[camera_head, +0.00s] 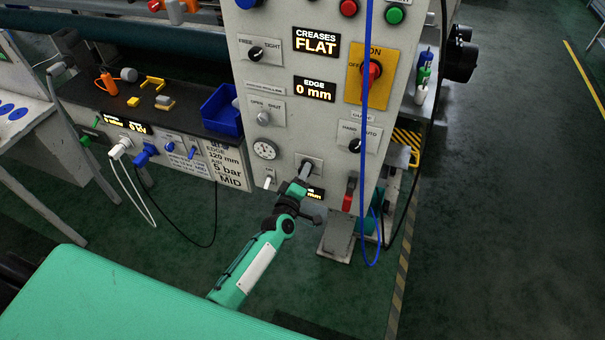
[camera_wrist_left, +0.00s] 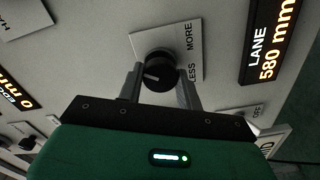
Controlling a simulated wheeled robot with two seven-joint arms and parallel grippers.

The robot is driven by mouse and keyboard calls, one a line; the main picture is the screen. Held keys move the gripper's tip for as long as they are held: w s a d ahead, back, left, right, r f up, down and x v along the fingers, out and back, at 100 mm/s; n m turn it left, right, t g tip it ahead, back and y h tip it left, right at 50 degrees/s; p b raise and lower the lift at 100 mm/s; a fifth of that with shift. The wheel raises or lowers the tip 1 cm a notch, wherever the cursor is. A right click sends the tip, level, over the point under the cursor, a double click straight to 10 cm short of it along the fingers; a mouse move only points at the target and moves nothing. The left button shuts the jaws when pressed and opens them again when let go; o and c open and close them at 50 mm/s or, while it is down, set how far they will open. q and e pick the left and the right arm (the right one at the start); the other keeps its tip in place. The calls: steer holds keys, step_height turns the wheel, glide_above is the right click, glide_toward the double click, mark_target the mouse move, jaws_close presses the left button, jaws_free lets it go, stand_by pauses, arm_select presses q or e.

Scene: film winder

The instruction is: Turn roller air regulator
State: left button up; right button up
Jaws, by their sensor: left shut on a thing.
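My left gripper (camera_head: 303,174) reaches up to the front of the grey control panel (camera_head: 300,128). In the left wrist view its two fingers (camera_wrist_left: 160,82) are shut on a black round knob (camera_wrist_left: 158,66) with a pale pointer line. The knob sits on a light plate marked MORE and LESS (camera_wrist_left: 192,50). In the head view the gripper largely hides the knob. A round dial gauge (camera_head: 265,149) is just up and left of it. I cannot read its needle. My right gripper is not in view.
A LANE display (camera_wrist_left: 268,40) reads 580 mm beside the knob plate. A blue hose (camera_head: 365,200) hangs in front of the panel's right side. A red-handled lever (camera_head: 349,194) is right of the gripper.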

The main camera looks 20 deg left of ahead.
arm_select(q)
steer(key=shift+f, duration=0.1)
steer(key=o, duration=1)
steer(key=shift+s+a+b, duration=0.2)
steer(key=shift+s+b, duration=0.85)
steer(key=shift+s, duration=5.9)
